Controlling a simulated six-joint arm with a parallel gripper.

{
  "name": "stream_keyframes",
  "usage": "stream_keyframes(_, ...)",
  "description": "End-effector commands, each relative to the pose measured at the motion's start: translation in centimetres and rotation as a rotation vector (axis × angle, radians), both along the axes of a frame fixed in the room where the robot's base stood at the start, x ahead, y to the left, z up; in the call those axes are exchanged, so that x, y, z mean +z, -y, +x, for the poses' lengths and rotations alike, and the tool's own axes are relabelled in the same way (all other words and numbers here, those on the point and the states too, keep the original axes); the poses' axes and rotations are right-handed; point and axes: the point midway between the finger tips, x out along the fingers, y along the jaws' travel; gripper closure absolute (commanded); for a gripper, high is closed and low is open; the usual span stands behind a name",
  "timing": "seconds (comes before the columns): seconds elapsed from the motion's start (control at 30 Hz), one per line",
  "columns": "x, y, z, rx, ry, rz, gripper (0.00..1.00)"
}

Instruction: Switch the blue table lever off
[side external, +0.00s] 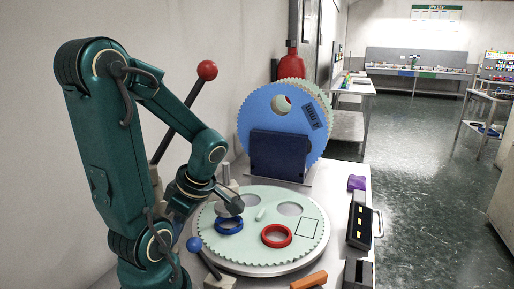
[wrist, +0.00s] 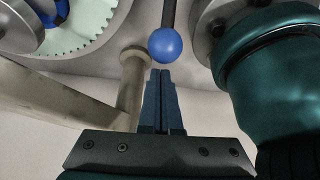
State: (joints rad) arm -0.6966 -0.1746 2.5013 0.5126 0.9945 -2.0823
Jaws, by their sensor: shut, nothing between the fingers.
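The blue table lever has a blue ball knob (side external: 194,244) on a dark rod, at the front left of the table beside the round toothed plate. In the wrist view the blue knob (wrist: 165,46) is just beyond my fingertips, its rod running up out of the frame. My gripper (wrist: 163,74) is shut and empty, its fingers pointing at the knob with a small gap seeming to show between them. In the side view my arm hides most of the gripper, so depth to the knob is hard to tell.
The pale green toothed plate (side external: 288,251) holds a red ring (side external: 276,236), a blue ring (side external: 229,227) and a grey cylinder. A beige post (wrist: 131,68) stands close left of my fingers. A red-knobbed lever (side external: 207,70) rises behind my arm. An orange piece (side external: 309,280) lies in front.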

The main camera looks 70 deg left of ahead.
Motion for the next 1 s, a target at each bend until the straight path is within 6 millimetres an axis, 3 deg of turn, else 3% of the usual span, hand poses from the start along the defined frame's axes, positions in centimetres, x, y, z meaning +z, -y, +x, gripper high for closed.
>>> stream_keyframes(0.3,0.5,1.3,1.6,-0.002,0.001,-0.001,1.0)
stream_keyframes(1.0,0.7,1.7,2.0,-0.005,-0.017,0.016,1.0)
